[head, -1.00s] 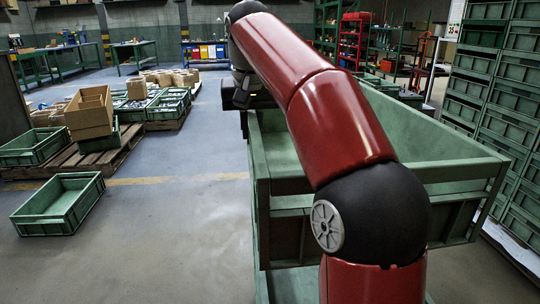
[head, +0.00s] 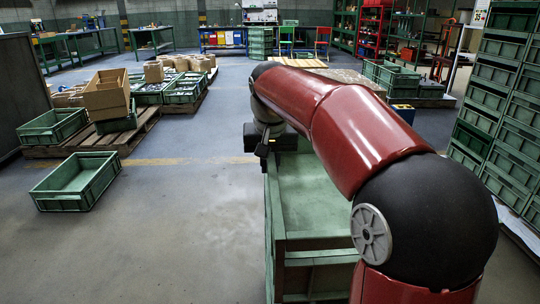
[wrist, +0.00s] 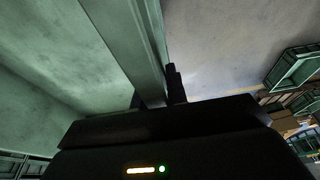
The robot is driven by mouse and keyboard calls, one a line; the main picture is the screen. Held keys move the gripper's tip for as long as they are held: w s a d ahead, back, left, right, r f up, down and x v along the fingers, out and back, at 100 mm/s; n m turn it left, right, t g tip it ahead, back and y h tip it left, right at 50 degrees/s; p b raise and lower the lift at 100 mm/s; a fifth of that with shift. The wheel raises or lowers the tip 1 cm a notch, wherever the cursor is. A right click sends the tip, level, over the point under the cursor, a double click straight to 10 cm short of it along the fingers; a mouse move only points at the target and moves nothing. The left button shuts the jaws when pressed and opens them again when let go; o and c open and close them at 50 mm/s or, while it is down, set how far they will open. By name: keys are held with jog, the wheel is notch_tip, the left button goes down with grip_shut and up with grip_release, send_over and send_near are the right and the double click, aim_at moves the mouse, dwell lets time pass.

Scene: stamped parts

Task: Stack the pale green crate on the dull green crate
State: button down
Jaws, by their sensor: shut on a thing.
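The pale green crate (head: 308,192) is under and left of my arm in the head view, its open top facing up. Its near side (head: 318,278) runs down out of the frame, and my arm hides its right part. My gripper (head: 264,143) is at the crate's far left and is shut on its wall. In the wrist view my gripper (wrist: 158,98) has a finger on each side of the pale green wall (wrist: 132,35), with the crate's inside to the left. I cannot make out a separate dull green crate under it; that area is hidden or out of frame.
An empty green crate (head: 76,182) lies on the floor at left. Pallets with crates and cardboard boxes (head: 107,95) stand behind it. Tall crate stacks (head: 497,100) line the right. Open floor (head: 190,220) lies left of the held crate.

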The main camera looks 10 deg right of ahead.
aim_at(271, 155)
jog(key=shift+f, duration=1.65)
jog(key=shift+f+b, duration=0.1)
jog(key=shift+b, duration=0.25)
jog(key=c, duration=1.8)
grip_release()
jog(key=shift+f, duration=0.15)
jog(key=o, duration=0.4)
jog(key=p+v, duration=0.2)
jog(key=v, duration=1)
jog(key=shift+s, duration=0.1)
